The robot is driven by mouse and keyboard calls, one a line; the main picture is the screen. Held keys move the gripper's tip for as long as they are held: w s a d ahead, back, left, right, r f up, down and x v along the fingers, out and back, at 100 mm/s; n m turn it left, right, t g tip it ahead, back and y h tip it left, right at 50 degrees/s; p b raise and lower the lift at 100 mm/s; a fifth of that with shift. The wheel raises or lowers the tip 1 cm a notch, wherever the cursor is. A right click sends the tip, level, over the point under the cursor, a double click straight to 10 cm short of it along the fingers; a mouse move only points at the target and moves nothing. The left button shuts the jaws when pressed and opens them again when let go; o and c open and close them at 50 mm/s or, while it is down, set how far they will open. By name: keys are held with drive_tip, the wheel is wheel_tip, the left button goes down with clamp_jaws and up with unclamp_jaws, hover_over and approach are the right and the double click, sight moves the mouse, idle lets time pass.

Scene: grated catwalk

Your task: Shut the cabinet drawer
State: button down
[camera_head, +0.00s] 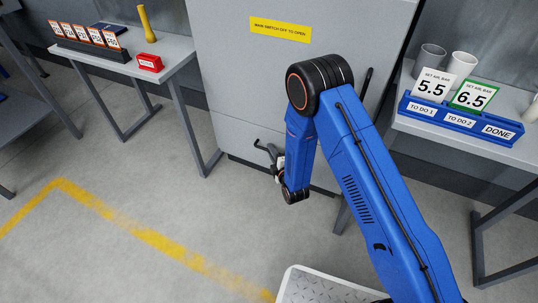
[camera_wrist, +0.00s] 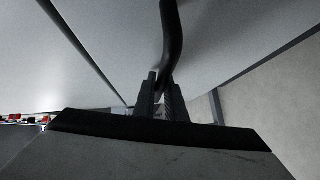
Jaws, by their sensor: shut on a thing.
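The grey cabinet (camera_head: 245,75) stands at the back middle with a yellow label on its front. Its lower panel, the drawer front (camera_head: 235,135), lies below a thin horizontal seam. How far the drawer stands out is hard to tell. A black handle (camera_head: 263,148) shows at this panel, partly hidden by my gripper (camera_head: 277,163). In the wrist view, my gripper (camera_wrist: 162,88) has its two dark fingers closed around the black bar handle (camera_wrist: 172,35), with pale grey panel behind. My blue arm hides the right part of the lower front.
A second black handle (camera_head: 366,86) is on the cabinet's right side. A left table (camera_head: 175,50) holds cards, a red block and a yellow object. A right table (camera_head: 510,150) holds mugs and a blue card rack (camera_head: 460,120). Floor before the cabinet is clear, with a yellow line (camera_head: 130,235).

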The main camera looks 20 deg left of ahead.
drive_tip(key=shift+w, duration=0.15)
drive_tip(key=c, duration=2.1)
unclamp_jaws()
drive_tip(key=shift+w, duration=0.1)
drive_tip(key=v, duration=1.7)
drive_tip(key=shift+s+d, duration=0.15)
drive_tip(key=shift+s, duration=0.15)
